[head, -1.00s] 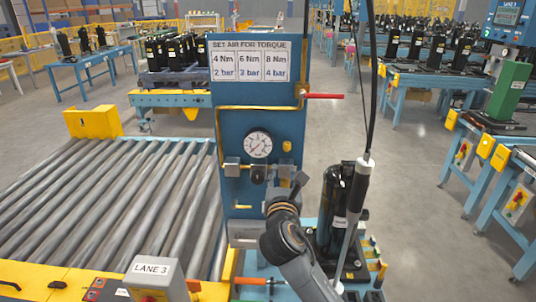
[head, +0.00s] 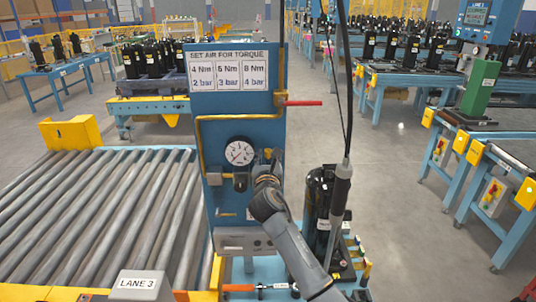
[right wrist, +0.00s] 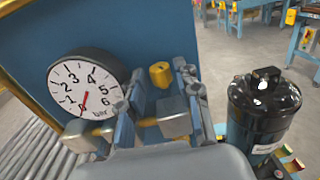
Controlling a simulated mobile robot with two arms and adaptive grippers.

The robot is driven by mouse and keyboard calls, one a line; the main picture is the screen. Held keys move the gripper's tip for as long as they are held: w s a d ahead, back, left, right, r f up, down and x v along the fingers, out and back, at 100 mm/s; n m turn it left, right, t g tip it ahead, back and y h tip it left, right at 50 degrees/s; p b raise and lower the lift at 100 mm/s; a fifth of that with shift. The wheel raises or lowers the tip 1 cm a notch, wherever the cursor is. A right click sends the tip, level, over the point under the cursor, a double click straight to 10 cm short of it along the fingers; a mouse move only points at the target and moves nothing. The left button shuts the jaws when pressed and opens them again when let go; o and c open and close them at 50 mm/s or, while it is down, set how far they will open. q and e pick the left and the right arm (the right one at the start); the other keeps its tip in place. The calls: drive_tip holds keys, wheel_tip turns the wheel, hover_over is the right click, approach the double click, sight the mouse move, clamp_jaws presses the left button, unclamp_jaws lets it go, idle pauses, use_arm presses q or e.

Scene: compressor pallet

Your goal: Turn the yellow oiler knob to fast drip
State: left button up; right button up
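The yellow oiler knob (head: 267,153) sits on the blue panel (head: 235,120), right of the pressure gauge (head: 240,152); in the right wrist view the knob (right wrist: 160,74) is a small yellow cap above the metal fittings. My right gripper (head: 268,172) is just in front of and below the knob in the head view. In the right wrist view its fingers (right wrist: 160,84) are spread to either side of the knob, with gaps visible; it is open and empty. The gauge (right wrist: 84,92) needle points near 0 bar. My left gripper is not in view.
A black compressor (head: 318,200) stands right of the panel, with a hanging tool (head: 341,190) beside it. A red-handled valve (head: 303,103) sticks out from the panel's right edge. The roller conveyor (head: 90,210) lies left. A torque sign (head: 228,70) is above the gauge.

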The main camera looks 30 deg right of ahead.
drive_tip(key=shift+w+d, duration=0.2)
drive_tip(key=shift+w, duration=0.15)
drive_tip(key=shift+c, duration=0.4)
clamp_jaws()
drive_tip(key=shift+r+p, duration=0.15)
drive_tip(key=shift+p, duration=0.25)
drive_tip(key=n+y+p, duration=0.1)
drive_tip(key=n+t+y+p, duration=0.1)
drive_tip(key=p, duration=0.1)
drive_tip(key=n+t+y+p, duration=0.1)
drive_tip(key=y+p, duration=0.1)
drive_tip(key=shift+s+d+r, duration=0.1)
drive_tip(key=shift+s+d, duration=0.15)
drive_tip(key=shift+d, duration=0.1)
drive_tip(key=shift+d+n+t+y+p, duration=0.15)
drive_tip(key=shift+n+t+y+p, duration=0.15)
drive_tip(key=shift+n+y+p, duration=0.5)
drive_tip(key=shift+d+f+n+y, duration=0.15)
drive_tip(key=shift+n+y, duration=0.2)
drive_tip(key=shift+y, duration=0.45)
drive_tip(key=shift+a+f+n+y, duration=0.15)
drive_tip(key=shift+n+y, duration=0.2)
drive_tip(key=shift+y, duration=0.45)
drive_tip(key=shift+d, duration=0.1)
